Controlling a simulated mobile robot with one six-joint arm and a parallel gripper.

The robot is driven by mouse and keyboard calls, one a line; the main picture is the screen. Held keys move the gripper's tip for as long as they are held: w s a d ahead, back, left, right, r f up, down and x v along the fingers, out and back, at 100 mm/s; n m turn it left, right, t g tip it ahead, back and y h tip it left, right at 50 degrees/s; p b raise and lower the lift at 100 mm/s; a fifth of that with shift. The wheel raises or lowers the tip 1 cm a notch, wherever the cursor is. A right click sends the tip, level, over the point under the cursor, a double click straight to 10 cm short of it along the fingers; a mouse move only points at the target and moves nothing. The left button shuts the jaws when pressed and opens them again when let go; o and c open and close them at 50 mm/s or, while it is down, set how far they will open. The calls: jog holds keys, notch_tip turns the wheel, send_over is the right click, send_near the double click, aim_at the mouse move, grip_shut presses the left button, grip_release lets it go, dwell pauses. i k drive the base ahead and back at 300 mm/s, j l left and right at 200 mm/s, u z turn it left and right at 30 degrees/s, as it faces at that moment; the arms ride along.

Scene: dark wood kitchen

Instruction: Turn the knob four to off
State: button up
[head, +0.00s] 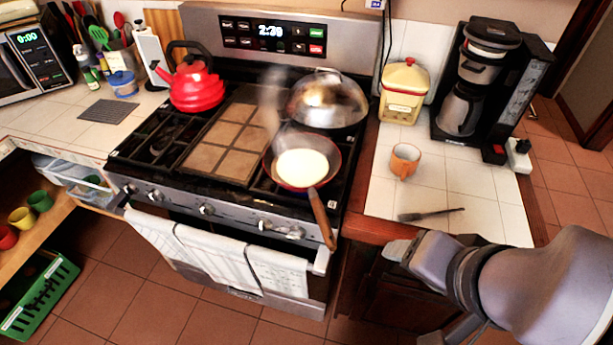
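The stove's front panel (235,217) carries a row of small silver knobs. From left to right they show at the left end (130,188), beside it (154,195), near the middle (207,209), right of the middle (265,225) and at the right end (295,232). Their markings and exact angles are too small to read. Counted from the left, the fourth is the one right of the middle. My gripper (398,251) is at the right, beside the counter's front edge and apart from the knobs. Its fingers are not clear enough to show their opening.
A pan (287,178) with pale contents steams on the front right burner, its handle (321,217) jutting over the front edge near the right knobs. Towels (216,254) hang below the panel. A domed lid (328,100) and red kettle (195,87) stand behind.

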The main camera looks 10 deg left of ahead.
aim_at(297, 232)
jog(key=i+j+u, duration=0.25)
jog(key=u, duration=0.15)
jog(key=i+j+u, duration=0.25)
jog(key=j+u, duration=0.2)
